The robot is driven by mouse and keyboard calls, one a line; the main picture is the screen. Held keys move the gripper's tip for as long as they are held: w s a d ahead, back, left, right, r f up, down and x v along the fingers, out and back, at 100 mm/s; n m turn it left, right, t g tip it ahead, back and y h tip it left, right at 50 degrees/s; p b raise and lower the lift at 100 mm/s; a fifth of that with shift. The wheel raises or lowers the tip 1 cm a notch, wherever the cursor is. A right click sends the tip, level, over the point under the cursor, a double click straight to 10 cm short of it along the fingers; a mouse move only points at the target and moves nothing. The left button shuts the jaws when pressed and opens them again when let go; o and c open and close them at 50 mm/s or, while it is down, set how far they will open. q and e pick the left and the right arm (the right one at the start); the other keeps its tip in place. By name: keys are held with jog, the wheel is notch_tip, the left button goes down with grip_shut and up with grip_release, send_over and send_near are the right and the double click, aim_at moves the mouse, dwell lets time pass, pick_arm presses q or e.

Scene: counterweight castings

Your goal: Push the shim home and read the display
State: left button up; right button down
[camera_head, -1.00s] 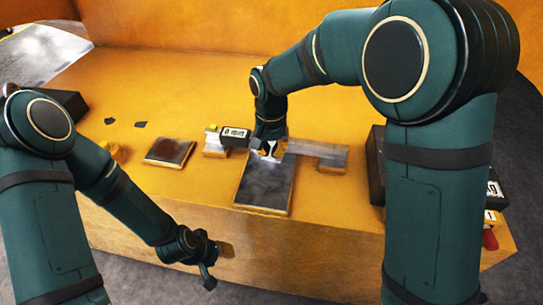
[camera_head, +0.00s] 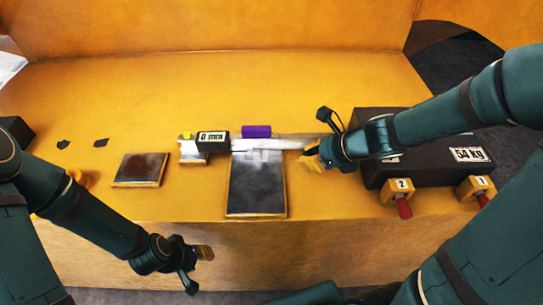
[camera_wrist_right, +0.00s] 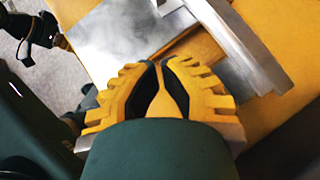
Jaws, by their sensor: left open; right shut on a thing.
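A small black display (camera_head: 212,138) showing a 0 and blurred characters sits on a metal-topped block. A pale metal bar (camera_head: 290,143) runs right from it, across the back of a grey plate (camera_head: 257,190). A purple block (camera_head: 256,131) stands behind the bar. I cannot tell which piece is the shim. My right gripper (camera_head: 314,158) is at the bar's right end; its yellow-padded fingers (camera_wrist_right: 161,85) are closed in the right wrist view, what they hold being unclear. My left gripper (camera_head: 204,253) is open and empty before the bench's front face.
A smaller brown-grey plate (camera_head: 141,169) lies left on the yellow bench. Two dark flat chips (camera_head: 101,143) lie further left. A black 54 kg weight (camera_head: 430,172) is at right, with red-handled parts marked 2 (camera_head: 401,190) and 1 (camera_head: 477,187) in front. The rear left of the bench is clear.

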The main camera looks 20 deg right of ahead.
aim_at(261, 158)
jog(key=b+x, duration=0.5)
jog(key=x, duration=0.5)
jog(key=shift+f+b, duration=0.25)
jog(key=shift+b, duration=0.15)
jog(key=shift+w+a+r, duration=0.15)
jog(key=shift+w+a, duration=0.4)
jog(key=shift+w+a+r, duration=0.15)
jog(key=shift+w+a, duration=0.4)
jog(key=shift+w, duration=0.05)
jog(key=shift+w+a, duration=0.25)
jog(key=shift+w, duration=0.05)
jog(key=shift+w+a, duration=0.6)
jog(key=shift+d, duration=0.15)
